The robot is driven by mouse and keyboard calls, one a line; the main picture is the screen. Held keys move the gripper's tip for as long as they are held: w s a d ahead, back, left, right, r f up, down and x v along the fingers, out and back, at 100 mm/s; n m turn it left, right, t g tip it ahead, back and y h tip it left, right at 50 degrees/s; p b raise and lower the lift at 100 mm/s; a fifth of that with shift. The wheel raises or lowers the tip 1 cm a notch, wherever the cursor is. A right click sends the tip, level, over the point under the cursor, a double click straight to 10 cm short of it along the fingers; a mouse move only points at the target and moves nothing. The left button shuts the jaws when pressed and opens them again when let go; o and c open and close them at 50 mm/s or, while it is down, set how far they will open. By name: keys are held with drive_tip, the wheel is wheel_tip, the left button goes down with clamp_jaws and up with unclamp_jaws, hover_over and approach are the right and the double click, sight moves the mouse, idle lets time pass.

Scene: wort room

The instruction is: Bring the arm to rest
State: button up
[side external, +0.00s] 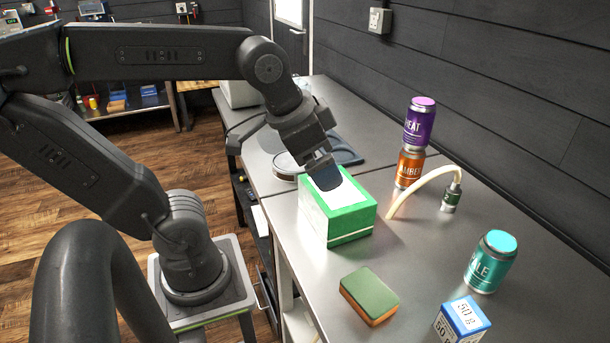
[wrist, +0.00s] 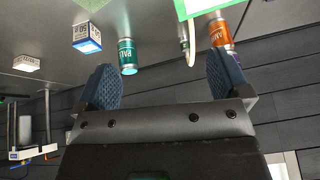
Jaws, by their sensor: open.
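My gripper (side external: 323,183) is at the end of my raised arm in the side view. It points down just over the white top of the green box (side external: 350,224); I cannot tell if it touches the box. In the wrist view my gripper (wrist: 165,80) shows two blue textured fingers spread wide with nothing between them. The green box's edge (wrist: 205,6) shows at the top of that view.
On the steel bench (side external: 425,270), a purple can (side external: 420,122) stands on an orange can (side external: 410,168), beside a cream hose (side external: 420,188). A teal can (side external: 491,262), a blue-and-white box (side external: 462,321) and a green-topped sponge (side external: 369,294) are nearer. A dark wall runs behind.

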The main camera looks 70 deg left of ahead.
drive_tip(key=s+f+n, duration=0.1)
drive_tip(key=s+f, duration=0.1)
drive_tip(key=f, duration=0.1)
drive_tip(key=shift+s+d+n, duration=0.2)
drive_tip(key=shift+n, duration=0.2)
